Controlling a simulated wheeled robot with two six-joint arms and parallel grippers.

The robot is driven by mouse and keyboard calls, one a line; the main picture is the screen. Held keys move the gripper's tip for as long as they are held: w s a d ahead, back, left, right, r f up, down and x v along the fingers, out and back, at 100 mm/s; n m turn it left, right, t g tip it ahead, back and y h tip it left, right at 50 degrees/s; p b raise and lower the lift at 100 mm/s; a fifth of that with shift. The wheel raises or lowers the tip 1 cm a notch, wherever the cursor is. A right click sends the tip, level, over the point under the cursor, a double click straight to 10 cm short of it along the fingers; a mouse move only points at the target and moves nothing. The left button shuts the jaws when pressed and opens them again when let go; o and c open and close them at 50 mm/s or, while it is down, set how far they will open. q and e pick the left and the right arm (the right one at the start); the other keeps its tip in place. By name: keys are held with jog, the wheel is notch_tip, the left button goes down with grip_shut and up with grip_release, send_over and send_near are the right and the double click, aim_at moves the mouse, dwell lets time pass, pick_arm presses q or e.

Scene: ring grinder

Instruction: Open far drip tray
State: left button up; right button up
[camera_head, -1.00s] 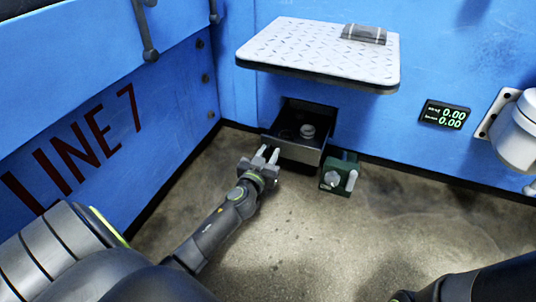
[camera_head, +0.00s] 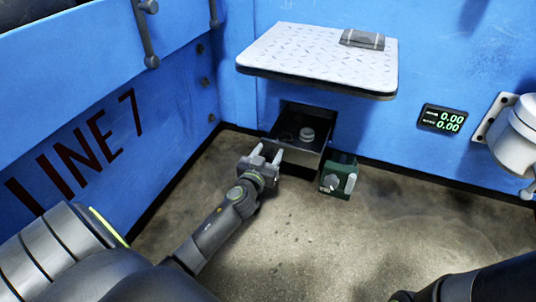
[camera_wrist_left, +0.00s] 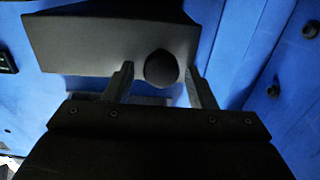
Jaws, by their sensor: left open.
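The drip tray (camera_head: 308,158) is a dark metal drawer below the diamond-plate shelf, standing out from the blue wall. Its inside shows, with a pale round piece (camera_head: 307,133) in it. My left gripper (camera_head: 267,154) is at the tray's front, its fingers apart. In the left wrist view the tray's grey front (camera_wrist_left: 90,45) carries a dark round knob (camera_wrist_left: 161,67). The knob appears between the open fingers of the left gripper (camera_wrist_left: 160,78); I cannot tell whether they touch it. My right gripper is out of view.
The diamond-plate shelf (camera_head: 320,58) overhangs the tray. A green block with a knob and lever (camera_head: 338,178) stands close at the tray's right. A blue wall marked LINE 7 (camera_head: 90,145) borders the left. The concrete floor (camera_head: 300,240) in front is clear.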

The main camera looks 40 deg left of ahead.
pick_arm(q)
notch_tip(320, 180, up, 8)
jog(key=p, duration=0.5)
jog(key=shift+f, duration=0.15)
jog(key=shift+r+p, duration=0.4)
jog(key=shift+p, duration=0.15)
